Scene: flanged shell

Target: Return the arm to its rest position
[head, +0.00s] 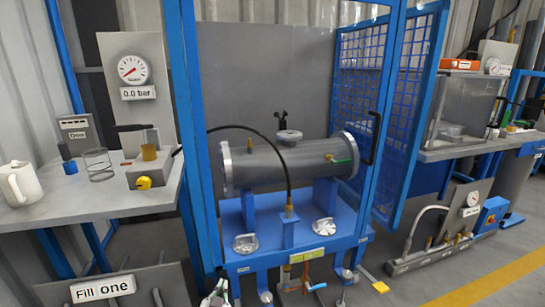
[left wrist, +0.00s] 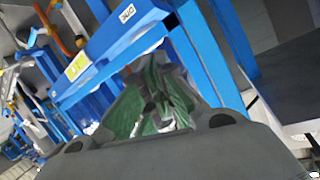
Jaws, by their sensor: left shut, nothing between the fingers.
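The flanged shell (head: 285,165) is a grey horizontal cylinder with light end flanges. My left gripper (head: 218,293) shows small at the bottom edge of the head view, low in front of the stand and apart from the shell. It is shut and empty. In the left wrist view its fingers (left wrist: 155,105) show dark with green faces, in front of blue frame bars. My right gripper is not in view.
A blue mesh door (head: 408,110) stands open right of the frame. Fittings and a yellow-handled valve (head: 375,282) stick out below the stand.

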